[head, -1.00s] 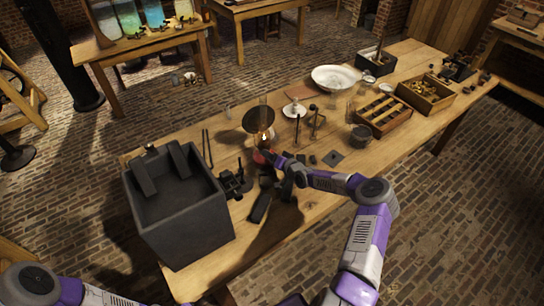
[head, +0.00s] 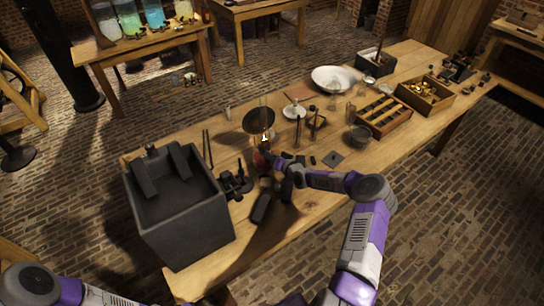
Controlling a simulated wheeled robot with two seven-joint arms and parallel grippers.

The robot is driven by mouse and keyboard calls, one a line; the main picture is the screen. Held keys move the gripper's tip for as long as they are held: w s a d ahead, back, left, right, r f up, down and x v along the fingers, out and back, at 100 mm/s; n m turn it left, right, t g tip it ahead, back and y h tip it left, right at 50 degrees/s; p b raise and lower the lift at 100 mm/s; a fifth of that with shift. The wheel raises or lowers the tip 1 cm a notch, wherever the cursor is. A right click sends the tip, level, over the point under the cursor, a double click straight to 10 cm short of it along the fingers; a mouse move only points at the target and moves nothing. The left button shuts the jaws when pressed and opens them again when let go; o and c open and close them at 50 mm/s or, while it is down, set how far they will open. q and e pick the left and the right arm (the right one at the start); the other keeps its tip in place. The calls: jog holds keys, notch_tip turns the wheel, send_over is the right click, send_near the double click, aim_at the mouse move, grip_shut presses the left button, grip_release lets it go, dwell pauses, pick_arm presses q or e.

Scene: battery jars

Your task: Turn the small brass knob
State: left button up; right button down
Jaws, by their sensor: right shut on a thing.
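An oil lamp stands on the long wooden table, with a flame (head: 264,139) in its glass chimney and a dark round reflector (head: 256,119) behind it. My right gripper (head: 268,157) reaches the lamp's base from the right and is shut at its near side. The small brass knob is too small to make out and is hidden by the fingers; the grip at that spot fits the knob. My left arm shows only at the bottom left, and its gripper is out of view.
A large dark box (head: 185,215) stands at the table's left end. A black stand (head: 233,184) and a dark block (head: 261,208) lie near my right gripper. A white basin (head: 335,77), a slotted wooden tray (head: 392,122) and a wooden crate (head: 410,100) stand farther right.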

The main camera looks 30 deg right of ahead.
jog(key=shift+a+r+n+g+h+b, duration=0.15)
jog(key=shift+n+h+b, duration=0.45)
jog(key=shift+n+h, duration=0.75)
jog(key=shift+a+f+n+g+h+b, duration=0.1)
jog(key=shift+a+n+g+h+b, duration=0.15)
jog(key=shift+n+h+b, duration=1)
jog(key=shift+n+y+p, duration=0.4)
jog(key=shift+n+p, duration=0.2)
jog(key=c, duration=1)
grip_release()
